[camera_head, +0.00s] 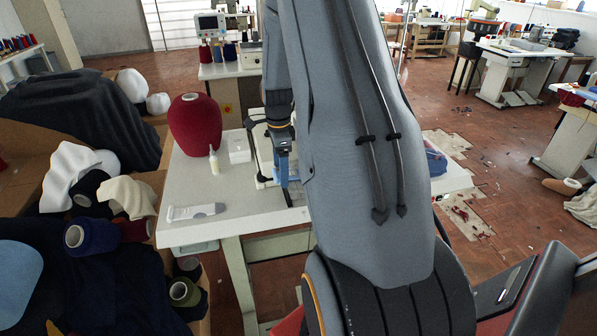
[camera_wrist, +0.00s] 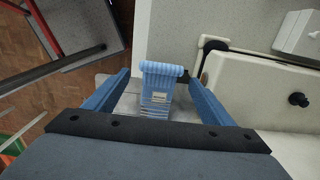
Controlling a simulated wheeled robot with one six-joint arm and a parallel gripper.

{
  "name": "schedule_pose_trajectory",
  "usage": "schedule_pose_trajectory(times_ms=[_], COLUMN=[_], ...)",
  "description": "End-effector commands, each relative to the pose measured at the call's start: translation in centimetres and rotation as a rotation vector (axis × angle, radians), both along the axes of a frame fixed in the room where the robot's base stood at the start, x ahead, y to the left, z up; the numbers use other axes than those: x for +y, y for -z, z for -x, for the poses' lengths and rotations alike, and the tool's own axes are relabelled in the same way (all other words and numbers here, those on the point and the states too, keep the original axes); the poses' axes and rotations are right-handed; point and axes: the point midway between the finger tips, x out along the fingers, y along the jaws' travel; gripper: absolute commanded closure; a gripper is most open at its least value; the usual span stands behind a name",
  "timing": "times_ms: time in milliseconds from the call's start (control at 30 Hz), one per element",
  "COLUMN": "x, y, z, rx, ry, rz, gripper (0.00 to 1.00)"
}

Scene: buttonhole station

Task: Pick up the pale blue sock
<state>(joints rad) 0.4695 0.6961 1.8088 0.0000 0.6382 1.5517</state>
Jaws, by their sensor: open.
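The pale blue sock (camera_wrist: 159,82) has a ribbed cuff at its top end and a small white label below it. In the wrist view it lies between the two blue fingers of my gripper (camera_wrist: 161,76), with a gap on each side. My gripper is open and the fingers do not touch the sock. The sock's lower end is hidden behind the dark front edge of my gripper. In the head view my gripper (camera_head: 282,170) points down beside the cream machine on the table, and I cannot make out the sock there.
The cream machine (camera_wrist: 235,85) with a dark knob is close on the right. The pale table (camera_head: 190,180) also bears a burgundy yarn cone (camera_head: 195,125), a small bottle (camera_head: 214,164), a white box (camera_head: 239,150) and a tube (camera_head: 195,211). The table's front left is mostly clear.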

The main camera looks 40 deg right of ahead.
Motion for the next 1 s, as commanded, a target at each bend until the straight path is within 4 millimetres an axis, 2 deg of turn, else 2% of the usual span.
schedule_pose_trajectory(times_ms=[267, 500, 567, 1000], x=[-0.02, -0.02, -0.02, -0.03], y=[0.20, 0.19, 0.18, -0.07], z=[-0.04, -0.04, -0.04, -0.11], rx=[-0.002, -0.002, -0.002, -0.003], ry=[0.000, 0.000, 0.000, 0.000], rz=[0.001, 0.001, 0.001, 0.001], gripper=[0.23, 0.64, 0.70, 0.71])
